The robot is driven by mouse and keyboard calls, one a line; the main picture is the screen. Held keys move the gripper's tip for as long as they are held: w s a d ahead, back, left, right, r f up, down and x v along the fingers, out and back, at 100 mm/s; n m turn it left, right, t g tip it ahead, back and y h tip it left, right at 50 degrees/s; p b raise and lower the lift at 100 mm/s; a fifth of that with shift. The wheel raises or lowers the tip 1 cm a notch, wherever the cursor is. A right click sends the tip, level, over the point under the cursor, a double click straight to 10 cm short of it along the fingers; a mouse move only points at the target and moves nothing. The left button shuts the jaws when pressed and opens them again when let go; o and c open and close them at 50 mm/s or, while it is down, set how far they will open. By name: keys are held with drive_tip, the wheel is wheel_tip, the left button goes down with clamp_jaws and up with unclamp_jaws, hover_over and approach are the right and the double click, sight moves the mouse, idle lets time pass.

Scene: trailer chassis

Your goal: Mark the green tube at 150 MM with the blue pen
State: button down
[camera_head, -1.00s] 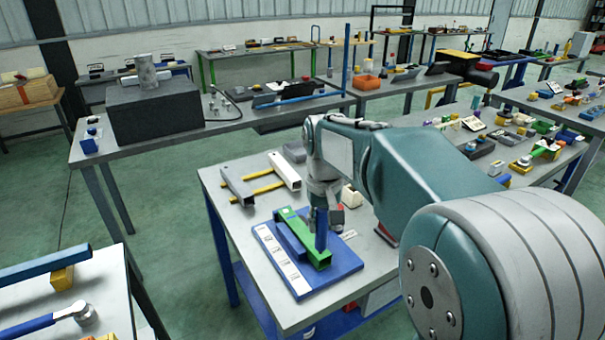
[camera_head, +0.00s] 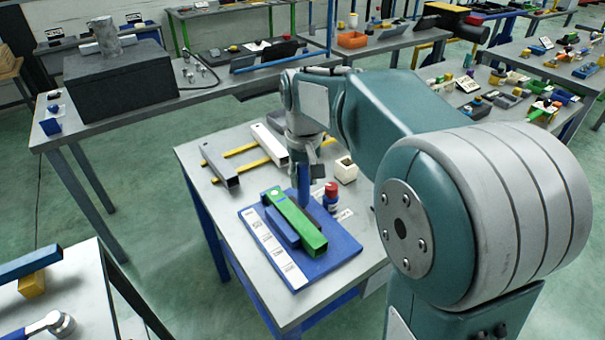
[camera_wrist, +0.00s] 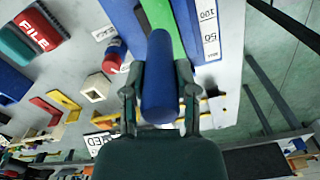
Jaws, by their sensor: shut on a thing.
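My gripper (camera_head: 304,162) is shut on the blue pen (camera_head: 304,185), which points down and stands near upright. In the wrist view my gripper (camera_wrist: 160,72) has a dark finger on each side of the pen (camera_wrist: 158,90). The green tube (camera_head: 310,236) lies on a blue board (camera_head: 335,258), against a blue block. The pen's lower end is at the tube's right side in the head view; whether it touches is unclear. The tube (camera_wrist: 160,14) is partly hidden by the pen in the wrist view. A white scale strip (camera_wrist: 209,40) there reads 50 and 100.
A grey profile (camera_head: 268,145) with yellow bars lies behind. The bench's front left is clear.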

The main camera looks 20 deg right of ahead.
sight(304, 200)
drive_tip(key=shift+f, duration=2.65)
drive_tip(key=shift+f, duration=0.55)
drive_tip(key=shift+s, duration=0.1)
drive_tip(key=shift+r, duration=4.05)
